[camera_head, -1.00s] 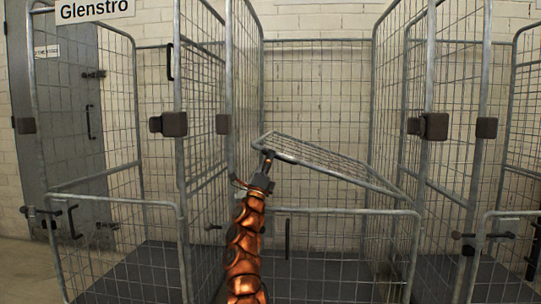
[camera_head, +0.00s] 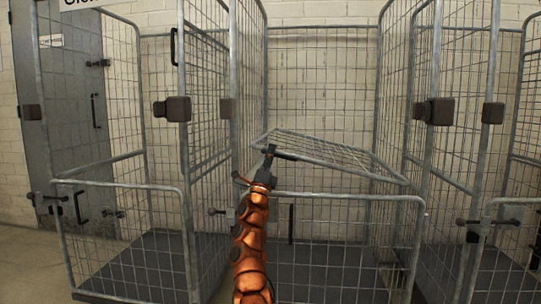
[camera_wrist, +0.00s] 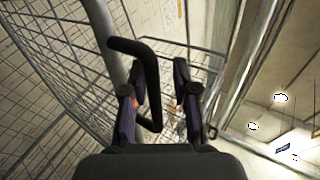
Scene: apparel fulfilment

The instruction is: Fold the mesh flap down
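The mesh flap (camera_head: 335,152) is a grey wire panel in the middle roll cage. It is tilted, its left end higher than its right, above the cage's lower front gate (camera_head: 345,196). My gripper (camera_head: 268,152) is at the flap's left end in the head view; the arm hides part of the gate. In the wrist view my gripper (camera_wrist: 160,88) has its two fingers apart, with a black hooked handle (camera_wrist: 153,68) showing between them. I cannot tell whether the fingers touch the handle.
Similar roll cages stand on the left (camera_head: 125,186) and right (camera_head: 510,202), with upright posts and black latches close to my arm. A brick wall (camera_head: 320,55) is behind. A grey door (camera_head: 75,110) is at the far left. The middle cage's dark floor (camera_head: 320,262) is bare.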

